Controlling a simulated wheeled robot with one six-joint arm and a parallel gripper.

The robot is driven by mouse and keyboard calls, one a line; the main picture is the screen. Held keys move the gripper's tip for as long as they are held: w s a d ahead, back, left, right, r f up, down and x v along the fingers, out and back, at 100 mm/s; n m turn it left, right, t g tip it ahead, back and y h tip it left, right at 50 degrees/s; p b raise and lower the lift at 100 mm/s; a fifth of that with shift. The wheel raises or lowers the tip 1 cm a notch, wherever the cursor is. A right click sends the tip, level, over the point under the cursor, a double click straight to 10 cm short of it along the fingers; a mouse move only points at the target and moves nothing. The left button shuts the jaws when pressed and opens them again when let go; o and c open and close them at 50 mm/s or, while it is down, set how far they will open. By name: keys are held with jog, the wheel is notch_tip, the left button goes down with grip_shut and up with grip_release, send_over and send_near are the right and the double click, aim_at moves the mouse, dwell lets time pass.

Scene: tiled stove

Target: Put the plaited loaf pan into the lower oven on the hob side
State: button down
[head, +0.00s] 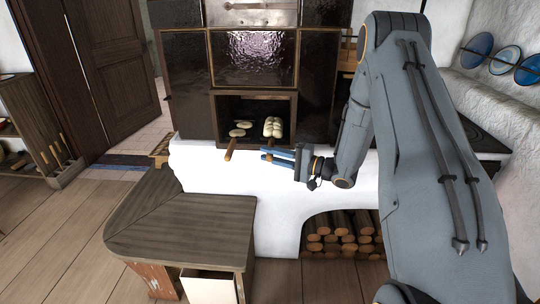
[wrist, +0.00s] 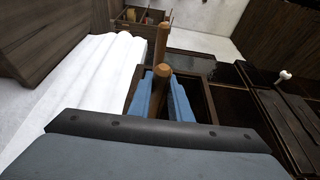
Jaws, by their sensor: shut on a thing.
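The plaited loaf pan (head: 273,127) shows its pale braided loaf at the right side of an open oven (head: 293,103) in the dark tiled stove. My gripper (head: 268,154) is just outside the opening, in front of this loaf. Its blue fingers are shut on the pan's wooden handle, which shows between them in the wrist view (wrist: 160,86). The pan's body is mostly hidden in the head view. I cannot tell whether it rests on the oven floor.
Left of it in the opening lie several pale rolls (head: 240,128) with their own wooden handle (head: 230,148) sticking out. A white stove ledge and a wooden bench (head: 190,220) stand in front. The dark hob (head: 485,140) is at right, behind my arm. Firewood (head: 340,232) fills an arch below.

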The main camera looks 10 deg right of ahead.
jog(key=shift+f, duration=0.25)
dwell(0.6)
jog(key=c, duration=1.5)
grip_release()
jog(key=shift+c, duration=0.2)
jog(key=v, duration=0.7)
jog(key=shift+s+d+b, duration=0.25)
jog(key=shift+d+b, duration=0.05)
jog(key=shift+d, duration=0.05)
jog(key=s+a+p, duration=0.2)
jog(key=s+p, duration=0.3)
jog(key=s, duration=0.3)
jog(key=shift+s+a+p, duration=0.3)
jog(key=shift+a, duration=0.1)
